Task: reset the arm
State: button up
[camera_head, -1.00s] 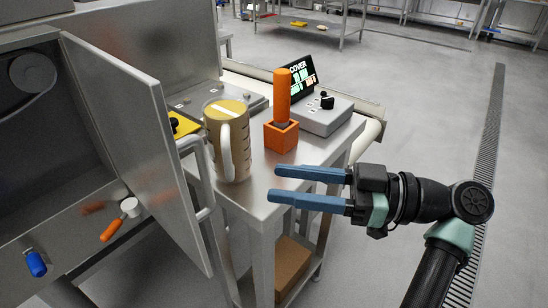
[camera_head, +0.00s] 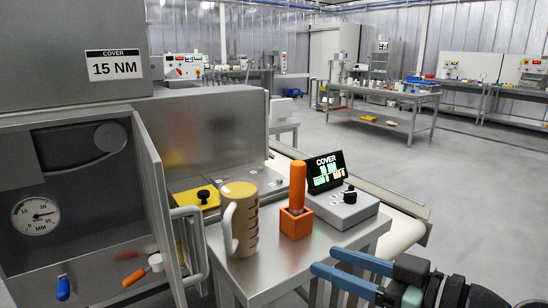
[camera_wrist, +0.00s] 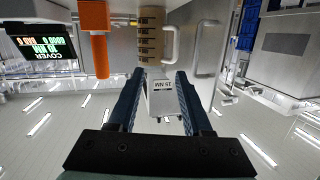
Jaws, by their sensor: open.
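My gripper (camera_head: 345,276) is open and empty at the lower right of the head view, with its two blue fingers apart and pointing left. It is clear of the steel table (camera_head: 268,267), in front of its right side. In the wrist view my gripper (camera_wrist: 160,75) shows both fingers spread with nothing between them. A tan mug (camera_head: 240,222) with a handle stands on the table. It also shows at the top of the wrist view (camera_wrist: 149,35). An orange-handled tool (camera_head: 297,185) stands upright in an orange block (camera_head: 296,224).
A grey control box (camera_head: 345,209) with a lit screen (camera_head: 327,171) stands at the table's back right. On the left, a steel cabinet has an open door (camera_head: 160,215) beside the table. A yellow plate (camera_head: 196,197) lies behind the mug. Floor to the right is open.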

jog(key=w+a+r+m+t+h, duration=0.2)
jog(key=r+t+h, duration=0.15)
jog(key=r, duration=0.25)
jog(key=w+a+r+m+t+h, duration=0.2)
jog(key=r+m+t+h, duration=0.1)
jog(key=r+h, duration=0.15)
jog(key=s+a+r+m+t+h+p, duration=0.25)
jog(key=s+r+t, duration=0.25)
jog(key=s+r, duration=0.5)
jog(key=s+a+r+m+t+h+p, duration=0.1)
jog(key=s+a+r+t+h, duration=0.15)
jog(key=s+r+t, duration=0.75)
jog(key=w+r+g+p, duration=0.2)
jog(key=r+p, duration=0.8)
jog(key=r, duration=0.2)
jog(key=w+r+g+y+p, duration=0.1)
jog(key=r+g+p, duration=0.2)
jog(key=r+p, duration=0.8)
jog(key=shift+w+r, duration=0.4)
jog(key=shift+r, duration=0.5)
